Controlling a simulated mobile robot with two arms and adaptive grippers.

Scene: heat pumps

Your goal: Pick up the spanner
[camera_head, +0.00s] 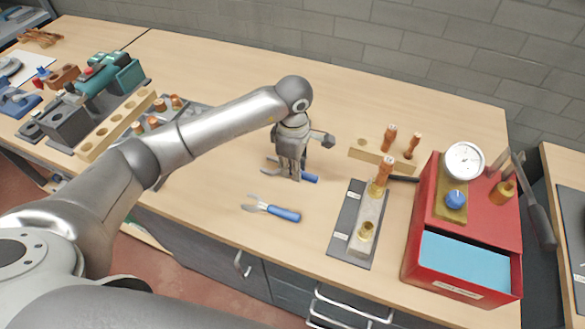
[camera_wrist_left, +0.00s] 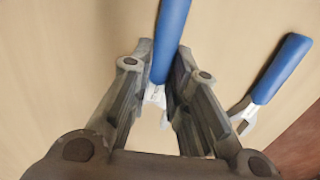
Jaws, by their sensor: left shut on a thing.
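A spanner with a blue handle (camera_head: 310,178) and grey metal head lies on the wooden table under my left gripper (camera_head: 290,176). In the left wrist view its blue handle (camera_wrist_left: 170,38) runs between the fingers of the left gripper (camera_wrist_left: 163,75), which is shut on it around where handle meets metal. The fingers hide part of the metal. Any gap between spanner and table is too small to tell. A second blue-handled tool (camera_head: 284,214) lies apart, nearer the table's front; it also shows in the left wrist view (camera_wrist_left: 280,70). My right gripper is out of view.
A dark plate with brass and copper fittings (camera_head: 350,222) lies right of the tools. A red box with a gauge (camera_head: 463,235) stands at the right. A wooden holder (camera_head: 110,132) and a teal tool (camera_head: 122,75) are at the left. The table behind the gripper is clear.

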